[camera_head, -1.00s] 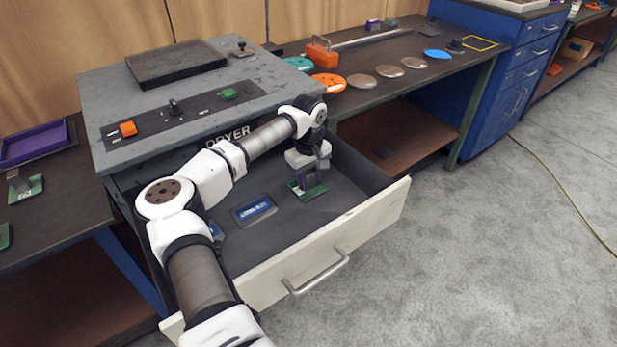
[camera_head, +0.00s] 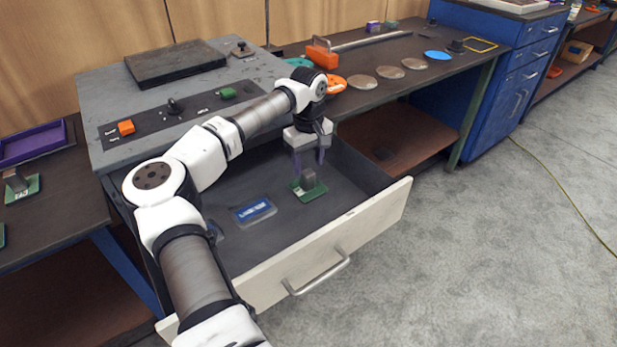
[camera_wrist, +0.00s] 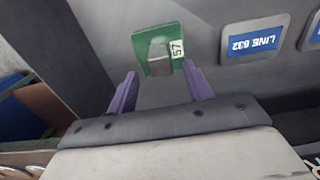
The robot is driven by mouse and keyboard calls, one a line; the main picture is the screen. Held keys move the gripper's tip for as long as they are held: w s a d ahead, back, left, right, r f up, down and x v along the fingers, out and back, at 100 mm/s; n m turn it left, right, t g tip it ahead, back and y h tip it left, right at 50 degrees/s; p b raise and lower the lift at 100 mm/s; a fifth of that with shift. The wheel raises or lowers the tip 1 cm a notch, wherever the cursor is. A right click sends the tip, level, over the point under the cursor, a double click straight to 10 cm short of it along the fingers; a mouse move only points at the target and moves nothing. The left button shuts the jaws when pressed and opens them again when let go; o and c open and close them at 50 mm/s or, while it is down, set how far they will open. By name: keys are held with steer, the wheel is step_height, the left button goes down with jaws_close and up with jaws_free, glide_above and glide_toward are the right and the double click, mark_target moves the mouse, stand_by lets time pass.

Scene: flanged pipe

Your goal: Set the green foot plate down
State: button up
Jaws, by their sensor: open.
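The green foot plate (camera_head: 308,190) lies flat on the floor of the open dryer drawer (camera_head: 340,187), with a grey upright block on top. In the wrist view the plate (camera_wrist: 143,46) shows a white label reading 57. My gripper (camera_head: 309,160) is above the plate, its purple fingers spread and apart from the block. In the wrist view the open gripper (camera_wrist: 160,92) has nothing between its fingertips, and the plate is beyond them.
A blue-labelled plate reading LINE 632 (camera_wrist: 254,42) lies left of the foot plate in the head view (camera_head: 254,210). The drawer's pale front panel (camera_head: 375,222) stands on the near side. Another green plate (camera_head: 22,190) is on the left bench.

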mark_target(309, 173)
step_height(309, 173, up, 6)
steer(key=shift+f+b, duration=0.1)
steer(key=shift+b, duration=0.3)
stand_by(1.1)
